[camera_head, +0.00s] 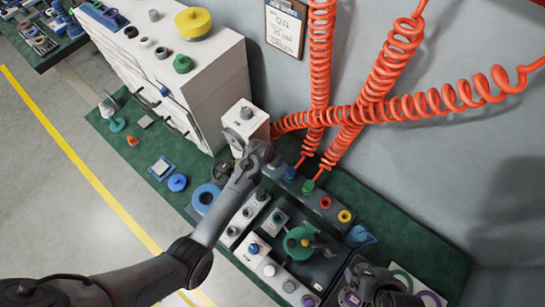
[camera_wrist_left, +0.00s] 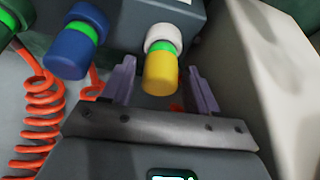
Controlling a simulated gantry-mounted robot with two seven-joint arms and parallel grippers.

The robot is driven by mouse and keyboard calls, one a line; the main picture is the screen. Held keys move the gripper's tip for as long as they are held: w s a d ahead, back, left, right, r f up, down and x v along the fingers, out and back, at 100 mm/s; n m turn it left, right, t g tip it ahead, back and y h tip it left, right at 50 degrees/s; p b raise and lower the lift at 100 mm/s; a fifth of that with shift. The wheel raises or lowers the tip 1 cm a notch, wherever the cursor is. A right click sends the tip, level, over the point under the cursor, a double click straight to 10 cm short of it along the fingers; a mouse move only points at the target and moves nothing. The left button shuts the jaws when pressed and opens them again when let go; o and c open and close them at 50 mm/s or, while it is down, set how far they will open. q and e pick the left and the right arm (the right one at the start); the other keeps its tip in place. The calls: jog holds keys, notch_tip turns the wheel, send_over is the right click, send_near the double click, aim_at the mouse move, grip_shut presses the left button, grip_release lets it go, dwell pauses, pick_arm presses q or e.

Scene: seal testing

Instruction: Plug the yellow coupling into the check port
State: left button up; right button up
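In the left wrist view the yellow coupling (camera_wrist_left: 161,74), with a green band and white collar, sits at a dark grey block (camera_wrist_left: 140,12). My left gripper (camera_wrist_left: 162,88) is open, its two purple-grey fingers on either side of the coupling with visible gaps. In the head view this gripper (camera_head: 268,160) is by the upper end of the dark rack; the yellow coupling is hidden there. I cannot tell which fitting is the check port.
A blue coupling (camera_wrist_left: 75,42) is left of the yellow one. Orange coiled hoses (camera_head: 380,80) hang to the rack, where red (camera_head: 325,203) and yellow (camera_head: 345,216) rings show. A white box (camera_head: 245,125) stands close to my left gripper. Grey panels with knobs (camera_head: 250,210) lie below.

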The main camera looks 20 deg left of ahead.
pick_arm(q)
jog(key=shift+o, duration=0.4)
jog(key=shift+r, duration=0.2)
jog(key=d+p+v, duration=0.1)
jog(key=p+v, duration=0.2)
jog(key=v, duration=0.7)
jog(key=shift+s+a+r, duration=0.2)
jog(key=shift+a, duration=0.3)
